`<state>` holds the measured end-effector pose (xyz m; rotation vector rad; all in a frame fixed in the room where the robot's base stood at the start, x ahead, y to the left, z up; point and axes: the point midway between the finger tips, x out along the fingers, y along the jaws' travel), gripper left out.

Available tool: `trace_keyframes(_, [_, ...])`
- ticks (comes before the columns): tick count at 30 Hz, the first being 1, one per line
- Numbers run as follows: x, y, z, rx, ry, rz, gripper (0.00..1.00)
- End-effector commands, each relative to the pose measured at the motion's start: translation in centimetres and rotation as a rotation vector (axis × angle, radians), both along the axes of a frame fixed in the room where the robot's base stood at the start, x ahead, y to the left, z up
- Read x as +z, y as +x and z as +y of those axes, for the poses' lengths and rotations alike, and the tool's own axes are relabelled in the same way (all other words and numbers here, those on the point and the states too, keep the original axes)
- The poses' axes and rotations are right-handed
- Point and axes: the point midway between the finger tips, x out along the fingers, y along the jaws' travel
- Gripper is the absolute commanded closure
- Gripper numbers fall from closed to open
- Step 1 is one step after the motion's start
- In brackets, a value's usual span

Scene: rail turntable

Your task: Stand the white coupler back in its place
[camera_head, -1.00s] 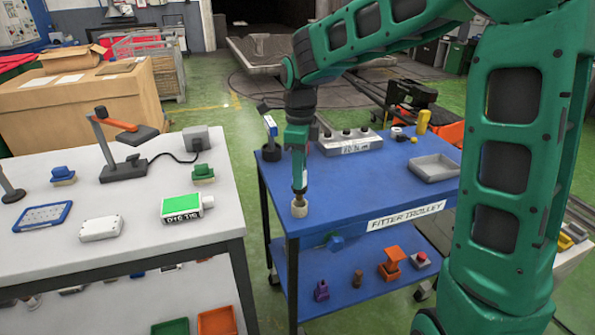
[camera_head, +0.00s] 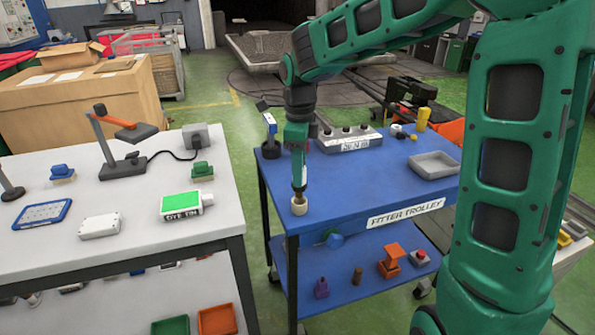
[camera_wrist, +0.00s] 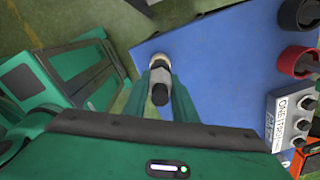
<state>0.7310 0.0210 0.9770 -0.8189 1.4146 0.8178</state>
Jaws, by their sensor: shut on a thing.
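The white coupler (camera_head: 299,206) is a short cream-white cylinder at the near left corner of the blue trolley top (camera_head: 355,192). It looks upright, right below my fingertips. My gripper (camera_head: 299,190) points straight down and is shut on it. In the wrist view the pale coupler (camera_wrist: 160,63) shows between my green fingers (camera_wrist: 161,92), with a dark round end nearer the camera. I cannot tell whether its base touches the trolley top. No clearly marked place for it shows; the surface under it is hidden.
A grey block with several dark knobs (camera_head: 348,141) stands at the trolley's back, beside a dark round stand (camera_head: 270,150). A grey tray (camera_head: 434,165) lies at right. The trolley's middle is clear. A white bench (camera_head: 130,235) with small items stands left, across a gap.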

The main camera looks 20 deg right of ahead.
Motion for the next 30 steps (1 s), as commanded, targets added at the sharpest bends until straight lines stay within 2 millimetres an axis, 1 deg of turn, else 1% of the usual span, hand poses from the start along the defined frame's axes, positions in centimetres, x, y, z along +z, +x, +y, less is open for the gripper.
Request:
trace_keyframes(20, [0.01,0.01,-0.03,0.000,0.000,0.000,1.00])
trace_keyframes(30, [-0.63,0.01,-0.03,0.000,0.000,0.000,1.00])
